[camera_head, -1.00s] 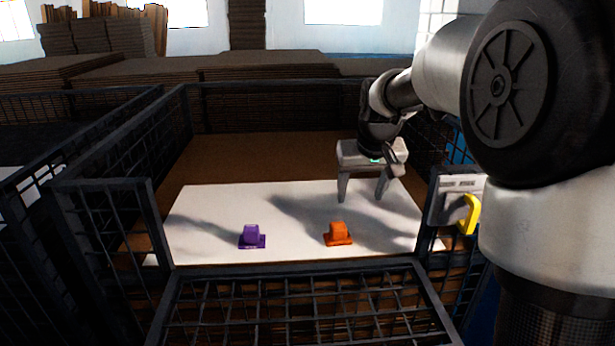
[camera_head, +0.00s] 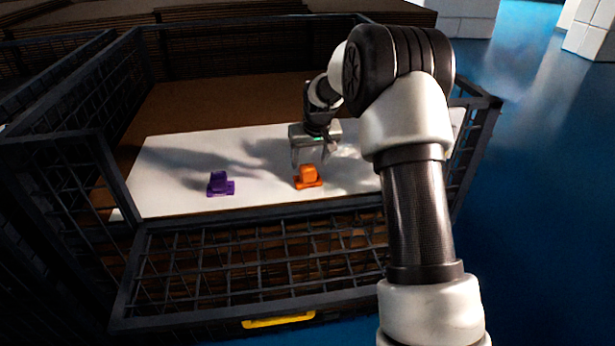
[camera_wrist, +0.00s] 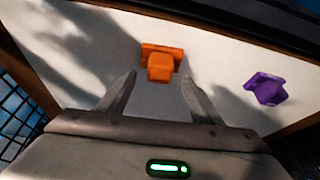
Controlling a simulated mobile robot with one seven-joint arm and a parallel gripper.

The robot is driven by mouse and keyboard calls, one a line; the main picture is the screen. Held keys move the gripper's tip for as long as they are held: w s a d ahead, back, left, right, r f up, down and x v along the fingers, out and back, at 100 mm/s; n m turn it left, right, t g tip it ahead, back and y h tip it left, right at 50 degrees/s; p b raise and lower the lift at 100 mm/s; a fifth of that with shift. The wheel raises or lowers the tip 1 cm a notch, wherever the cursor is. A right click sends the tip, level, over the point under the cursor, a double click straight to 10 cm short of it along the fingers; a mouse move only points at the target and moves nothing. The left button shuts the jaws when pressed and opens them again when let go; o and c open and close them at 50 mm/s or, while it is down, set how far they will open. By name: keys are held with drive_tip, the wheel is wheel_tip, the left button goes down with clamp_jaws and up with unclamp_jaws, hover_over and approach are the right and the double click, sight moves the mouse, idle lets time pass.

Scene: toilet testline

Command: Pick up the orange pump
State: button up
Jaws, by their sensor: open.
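The orange pump (camera_head: 308,176) stands on a white board (camera_head: 165,160) inside a mesh-sided crate. My gripper (camera_head: 310,163) is open and empty, just behind and above the pump in the head view. In the wrist view the orange pump (camera_wrist: 161,62) lies just beyond the fingertips, about midway between them, and my gripper (camera_wrist: 157,80) shows both fingers apart. No contact with the pump is visible.
A purple pump (camera_head: 220,184) stands on the board to the left; it also shows in the wrist view (camera_wrist: 266,88). The board between the pumps is clear.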

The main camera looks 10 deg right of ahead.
sight(308, 167)
drive_tip(key=x, duration=0.5)
drive_tip(key=shift+w+f, duration=0.25)
drive_tip(key=shift+w, duration=0.1)
drive_tip(key=c, duration=1.4)
drive_tip(key=shift+r, duration=0.1)
drive_tip(key=shift+c, duration=0.2)
